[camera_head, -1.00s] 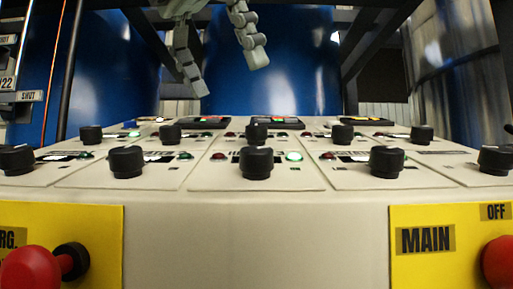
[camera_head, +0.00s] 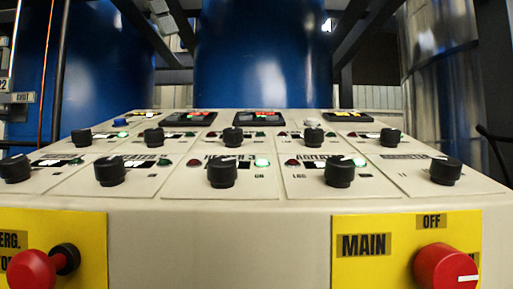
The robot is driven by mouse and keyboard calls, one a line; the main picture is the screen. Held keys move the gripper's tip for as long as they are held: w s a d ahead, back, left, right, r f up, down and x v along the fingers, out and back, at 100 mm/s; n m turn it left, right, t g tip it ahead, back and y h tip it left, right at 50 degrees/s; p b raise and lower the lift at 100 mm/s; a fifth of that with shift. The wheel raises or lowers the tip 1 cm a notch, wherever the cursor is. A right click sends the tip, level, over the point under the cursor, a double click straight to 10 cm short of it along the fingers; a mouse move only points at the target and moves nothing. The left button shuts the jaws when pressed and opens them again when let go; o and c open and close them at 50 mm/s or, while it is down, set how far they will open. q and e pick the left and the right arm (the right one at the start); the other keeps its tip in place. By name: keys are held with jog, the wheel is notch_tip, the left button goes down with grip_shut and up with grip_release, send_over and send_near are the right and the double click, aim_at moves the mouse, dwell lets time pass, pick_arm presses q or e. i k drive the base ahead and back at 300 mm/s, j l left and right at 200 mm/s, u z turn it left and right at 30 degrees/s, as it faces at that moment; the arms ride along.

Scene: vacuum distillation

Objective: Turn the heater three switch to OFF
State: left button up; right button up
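The heater three switch is a black rotary knob (camera_head: 222,173) in the front row of the cream panel, under a label that reads as heater 3. Its green lamp (camera_head: 262,162) is lit, and its red lamp (camera_head: 193,162) looks dark. The knob's pointer direction is too small to tell. My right gripper is not in view.
Other black knobs stand on both sides, including the agitator knob (camera_head: 339,173), and behind. Below are a red emergency button (camera_head: 32,271) and the red main switch (camera_head: 446,267) on yellow plates. Blue tanks (camera_head: 265,60) stand behind. The space above the panel is clear.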

aim_at(222, 171)
jog(key=k+l, duration=0.3)
jog(key=l, duration=0.2)
jog(key=k+l, duration=0.35)
jog(key=l, duration=0.15)
jog(key=k+l, duration=0.3)
jog(key=l, duration=0.15)
jog(key=k+l, duration=0.3)
jog(key=l, duration=0.2)
